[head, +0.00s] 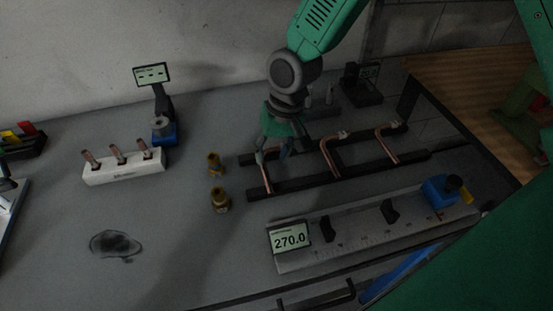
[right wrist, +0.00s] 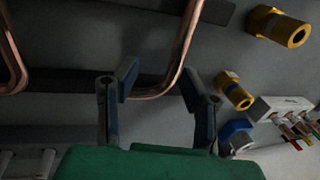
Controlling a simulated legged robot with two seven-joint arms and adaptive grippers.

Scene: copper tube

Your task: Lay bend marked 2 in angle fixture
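Three bent copper tubes lie across two black rails (head: 345,178) in the head view: a left bend (head: 266,177), a middle bend (head: 328,155) and a right bend (head: 384,146). No number on them is readable, so I cannot tell which is marked 2. My right gripper (head: 272,150) is over the left bend, pointing down. In the right wrist view its fingers (right wrist: 155,90) are apart, with a copper tube (right wrist: 184,50) running between them, seemingly untouched. My left gripper is not in view. I cannot tell for certain which item is the angle fixture.
A grey scaled bench fixture (head: 355,232) with a 270.0 display (head: 290,238) and blue clamp (head: 437,193) lies in front. A white block (head: 124,167) holds copper pieces. A dark puddle-like patch (head: 115,244) lies front left.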

